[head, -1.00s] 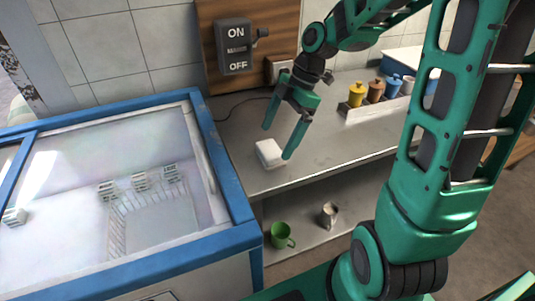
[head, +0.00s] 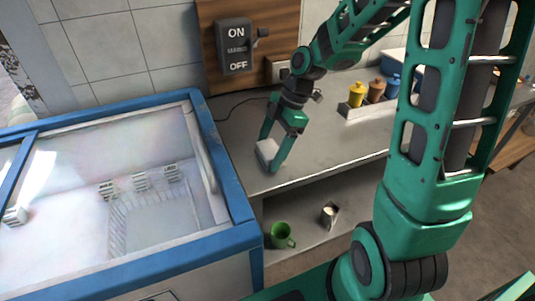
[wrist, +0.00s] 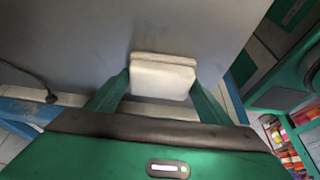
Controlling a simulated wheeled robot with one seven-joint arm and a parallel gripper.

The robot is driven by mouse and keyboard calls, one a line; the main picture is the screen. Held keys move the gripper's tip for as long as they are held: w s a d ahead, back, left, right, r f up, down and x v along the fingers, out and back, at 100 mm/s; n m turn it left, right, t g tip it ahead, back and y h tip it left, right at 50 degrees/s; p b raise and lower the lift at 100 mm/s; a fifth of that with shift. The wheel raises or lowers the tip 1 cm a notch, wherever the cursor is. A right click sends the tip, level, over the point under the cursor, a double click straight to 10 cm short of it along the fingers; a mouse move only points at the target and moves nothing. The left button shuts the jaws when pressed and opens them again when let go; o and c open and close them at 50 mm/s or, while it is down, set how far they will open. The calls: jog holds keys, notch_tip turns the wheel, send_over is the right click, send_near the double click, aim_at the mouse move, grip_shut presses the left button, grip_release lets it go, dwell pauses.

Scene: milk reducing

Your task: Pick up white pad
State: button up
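The white pad (head: 266,153) is a small white block near the left front of the grey counter, close to the blue-framed freezer. My gripper (head: 268,152) reaches down over it, with one finger on either side. In the wrist view the pad (wrist: 163,78) fills the space between the two green fingers (wrist: 163,84), and both fingertips appear to touch its sides. The gripper looks shut on the pad. The pad appears to be at counter level; its underside is hidden.
The blue-framed freezer (head: 232,181) stands to the left. A rack with several coloured jars (head: 356,94) is at the back right of the counter (head: 318,134). A green mug (head: 282,235) and a metal pitcher (head: 329,214) stand on the lower shelf. The counter right of the pad is clear.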

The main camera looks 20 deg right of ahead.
aim_at(264, 150)
jog(key=shift+r, duration=0.1)
jog(key=shift+c, duration=0.5)
jog(key=shift+r, duration=0.65)
notch_tip(264, 150, up, 3)
jog(key=shift+f, duration=0.1)
jog(key=s+a+r, duration=0.6)
jog(key=a, duration=0.4)
jog(key=shift+r, duration=0.4)
jog(key=o, duration=0.4)
jog(key=shift+c, duration=0.8)
